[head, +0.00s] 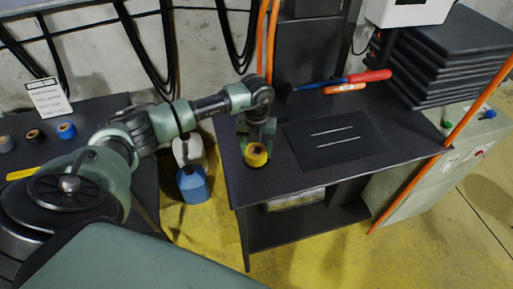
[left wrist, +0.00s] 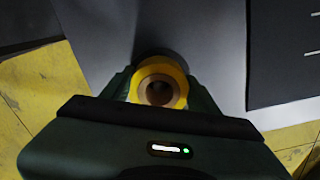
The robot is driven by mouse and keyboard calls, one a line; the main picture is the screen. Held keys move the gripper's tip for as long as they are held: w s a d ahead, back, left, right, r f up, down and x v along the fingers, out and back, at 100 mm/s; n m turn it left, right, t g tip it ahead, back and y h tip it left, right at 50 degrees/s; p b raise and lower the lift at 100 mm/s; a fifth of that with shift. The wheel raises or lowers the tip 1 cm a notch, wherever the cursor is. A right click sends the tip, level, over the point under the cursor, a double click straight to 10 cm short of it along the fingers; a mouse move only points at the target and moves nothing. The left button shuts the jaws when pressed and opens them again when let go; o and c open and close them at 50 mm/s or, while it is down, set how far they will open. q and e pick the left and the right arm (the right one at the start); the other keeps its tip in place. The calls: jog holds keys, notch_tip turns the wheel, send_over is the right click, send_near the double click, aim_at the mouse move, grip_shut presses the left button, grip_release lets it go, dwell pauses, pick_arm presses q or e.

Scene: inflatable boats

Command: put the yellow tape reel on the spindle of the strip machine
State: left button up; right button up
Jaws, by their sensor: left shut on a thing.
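The yellow tape reel (head: 257,159) is a yellow ring with a tan core and a dark central hole. My left gripper (head: 257,145) is shut on it, reaching down over the front left part of the dark workbench (head: 230,168). In the left wrist view the reel (left wrist: 179,75) sits between the two fingers, with its hole facing the camera. I cannot tell whether the reel touches the bench top. I cannot make out the spindle or surely identify the strip machine. My right gripper is not in view.
A black mat (head: 305,150) with two pale strips lies right of the reel. Behind it are a red-and-blue tool (head: 350,79) and a stack of dark slabs (head: 440,60). A side table at left holds several small reels (head: 35,136). A blue container (head: 193,184) stands between the tables.

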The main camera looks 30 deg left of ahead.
pick_arm(q)
jog(key=o, duration=1.4)
jog(key=shift+f, duration=0.1)
jog(key=shift+r+b, duration=1.7)
jog(key=shift+r, duration=4.5)
